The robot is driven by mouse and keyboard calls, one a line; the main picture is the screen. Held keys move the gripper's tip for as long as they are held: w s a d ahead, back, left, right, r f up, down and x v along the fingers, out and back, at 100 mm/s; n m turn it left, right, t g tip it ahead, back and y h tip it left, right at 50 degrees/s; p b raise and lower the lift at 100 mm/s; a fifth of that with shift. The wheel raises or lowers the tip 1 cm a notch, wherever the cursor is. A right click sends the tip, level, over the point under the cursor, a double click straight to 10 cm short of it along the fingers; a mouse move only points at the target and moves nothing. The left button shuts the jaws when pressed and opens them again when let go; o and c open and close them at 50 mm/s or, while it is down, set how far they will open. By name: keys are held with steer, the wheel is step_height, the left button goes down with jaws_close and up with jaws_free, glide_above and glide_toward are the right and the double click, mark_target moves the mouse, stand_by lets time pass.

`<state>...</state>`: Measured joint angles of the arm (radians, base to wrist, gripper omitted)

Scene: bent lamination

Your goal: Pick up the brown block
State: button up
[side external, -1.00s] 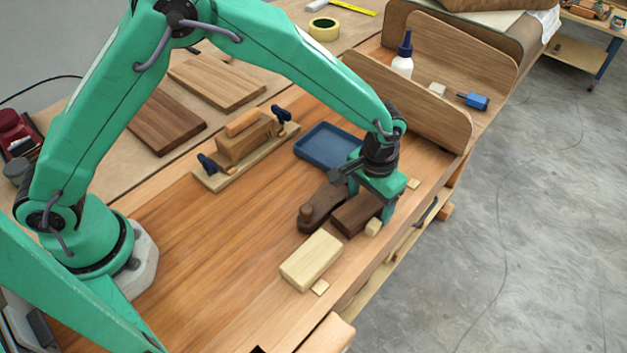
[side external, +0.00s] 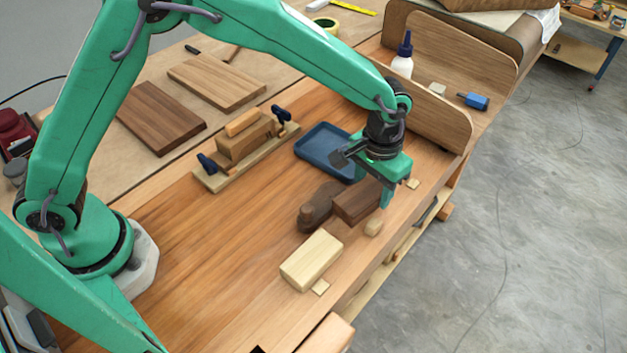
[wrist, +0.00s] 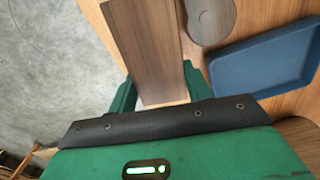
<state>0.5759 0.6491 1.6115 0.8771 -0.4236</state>
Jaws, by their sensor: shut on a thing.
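The brown block (side external: 357,203) is dark wood and oblong. My gripper (side external: 374,190) is shut on one end of it and holds it slightly above the bench. In the wrist view the brown block (wrist: 147,45) lies between the two green fingers of my gripper (wrist: 158,88), its length running away from the palm. The far finger is partly hidden in the side view.
A dark wooden tool with a round knob (side external: 311,213) lies just left of the block. A blue tray (side external: 305,150) is behind. The bench (side external: 215,250) at left is clear.

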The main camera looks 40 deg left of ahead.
steer(key=s+d+r, duration=0.5)
steer(key=s+r, duration=0.1)
steer(key=s, duration=0.4)
steer(key=shift+s+r, duration=0.2)
steer(key=shift+r, duration=0.15)
steer(key=shift+w, duration=0.1)
